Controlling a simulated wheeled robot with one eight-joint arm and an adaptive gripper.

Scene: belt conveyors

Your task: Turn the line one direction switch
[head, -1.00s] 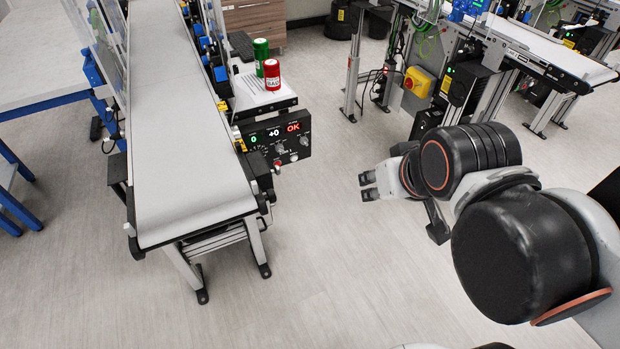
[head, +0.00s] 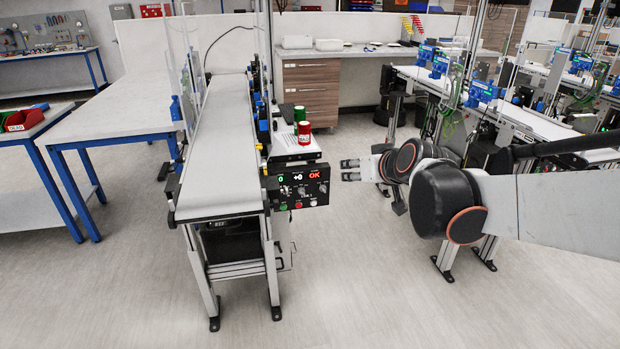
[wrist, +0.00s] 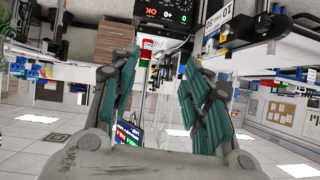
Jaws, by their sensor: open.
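The black control panel (head: 299,188) hangs at the near right end of the left belt conveyor. It has a lit display reading 0, +0 and OK, with small switches and a red and a green button below; which one is the direction switch is too small to tell. My gripper (head: 346,170) is to the right of the panel in the head view, apart from it, pointing left. In the wrist view my gripper (wrist: 158,85) is open with nothing between its fingers. The panel (wrist: 165,12) shows upside down at the top of that view.
The belt conveyor (head: 222,150) runs away from me on the left. Another conveyor line (head: 520,118) is at right. The floor in front is clear.

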